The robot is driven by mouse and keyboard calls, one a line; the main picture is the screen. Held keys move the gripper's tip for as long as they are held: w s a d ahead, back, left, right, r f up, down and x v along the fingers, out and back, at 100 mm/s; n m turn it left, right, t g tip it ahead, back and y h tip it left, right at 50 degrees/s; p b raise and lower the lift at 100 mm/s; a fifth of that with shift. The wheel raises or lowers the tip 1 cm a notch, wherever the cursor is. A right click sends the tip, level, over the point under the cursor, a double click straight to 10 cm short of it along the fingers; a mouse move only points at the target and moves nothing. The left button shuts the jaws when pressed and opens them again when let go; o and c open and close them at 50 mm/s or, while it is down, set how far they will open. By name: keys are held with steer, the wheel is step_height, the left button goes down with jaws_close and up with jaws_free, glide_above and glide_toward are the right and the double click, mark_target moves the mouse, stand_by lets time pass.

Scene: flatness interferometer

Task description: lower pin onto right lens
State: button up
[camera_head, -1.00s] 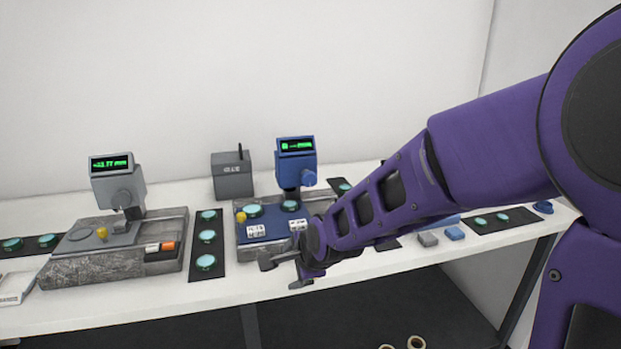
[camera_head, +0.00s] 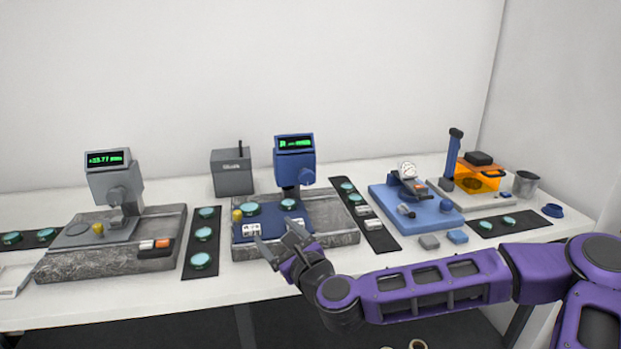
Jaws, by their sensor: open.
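The blue instrument has a measuring head (camera_head: 294,160) with a green display and a side knob (camera_head: 307,177). Its pin below the head is too small to make out clearly. Under the head, the right lens (camera_head: 288,203) lies on the blue plate (camera_head: 270,216), and a left lens (camera_head: 251,209) lies beside it. I cannot tell whether the pin touches the right lens. My gripper (camera_head: 277,236) is open and empty at the front of this plate, near a white-labelled button (camera_head: 252,228). The second button is largely hidden by my gripper.
A similar grey instrument (camera_head: 115,186) stands left. Black mats with lenses (camera_head: 202,241) (camera_head: 362,212) flank the blue one. A grey box (camera_head: 231,172) stands behind. A blue fixture with a dial gauge (camera_head: 408,171) and an orange box (camera_head: 480,178) stand right.

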mark_target(308, 180)
steer(key=w+d+r+m+t+h, duration=0.35)
steer(key=d+m, duration=0.35)
steer(key=d, duration=0.3)
steer(key=shift+h, duration=0.35)
steer(key=x, duration=1.7)
steer(key=shift+a+f+b, duration=0.3)
steer(key=shift+a+b, duration=0.05)
jaws_close()
